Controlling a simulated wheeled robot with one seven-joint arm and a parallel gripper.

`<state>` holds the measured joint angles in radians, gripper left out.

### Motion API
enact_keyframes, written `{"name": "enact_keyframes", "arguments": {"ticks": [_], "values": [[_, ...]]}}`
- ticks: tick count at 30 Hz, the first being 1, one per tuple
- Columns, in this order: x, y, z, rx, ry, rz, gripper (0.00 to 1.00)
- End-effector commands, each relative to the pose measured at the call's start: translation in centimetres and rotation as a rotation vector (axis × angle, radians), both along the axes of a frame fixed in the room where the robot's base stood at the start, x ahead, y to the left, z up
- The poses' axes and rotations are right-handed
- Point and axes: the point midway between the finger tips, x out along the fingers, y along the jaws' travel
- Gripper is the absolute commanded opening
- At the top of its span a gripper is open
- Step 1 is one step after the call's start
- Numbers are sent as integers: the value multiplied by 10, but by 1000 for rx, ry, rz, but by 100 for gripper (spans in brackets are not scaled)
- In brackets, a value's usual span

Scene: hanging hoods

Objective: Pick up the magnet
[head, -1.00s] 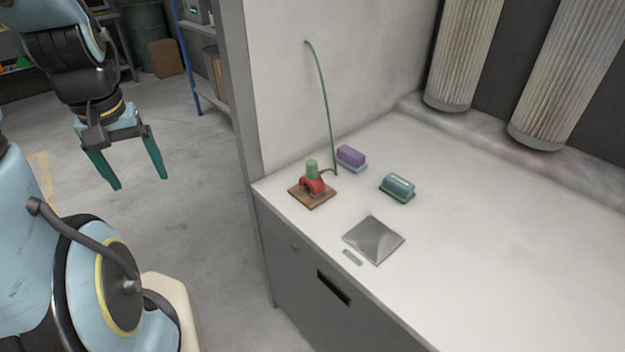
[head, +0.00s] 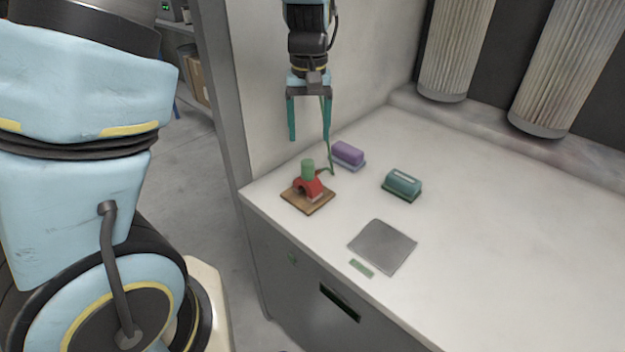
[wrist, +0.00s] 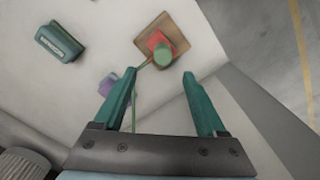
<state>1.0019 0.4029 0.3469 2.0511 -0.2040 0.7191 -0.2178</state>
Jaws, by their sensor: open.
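The magnet (head: 312,187) appears to be the red arched piece on a square wooden board (head: 322,203), near the counter's left corner. A green cylinder (head: 307,168) stands upright at it; I cannot tell whether they are joined. In the wrist view the red piece (wrist: 157,40) shows beyond my fingertips, partly hidden by the green cylinder (wrist: 163,56). My gripper (head: 309,139) is open and empty, pointing down above the board and apart from it. Its green fingers also show in the wrist view (wrist: 159,73).
A thin green wire (head: 331,158) rises beside the board, close to my right finger in the head view. A purple block (head: 348,152) and a teal block (head: 403,182) stand nearby. A grey plate (head: 383,246) and a small green strip (head: 361,268) lie in front. The right counter is clear.

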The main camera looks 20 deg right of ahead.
Motion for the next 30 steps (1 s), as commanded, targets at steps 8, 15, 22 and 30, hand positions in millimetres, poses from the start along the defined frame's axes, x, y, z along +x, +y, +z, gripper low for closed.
{"name": "enact_keyframes", "arguments": {"ticks": [8,15,22,30], "values": [[-1,2,-39,2,3,2,74],[-2,5,-58,5,4,4,74],[-2,6,-89,2,3,3,74],[-2,5,-95,0,0,1,74]]}}
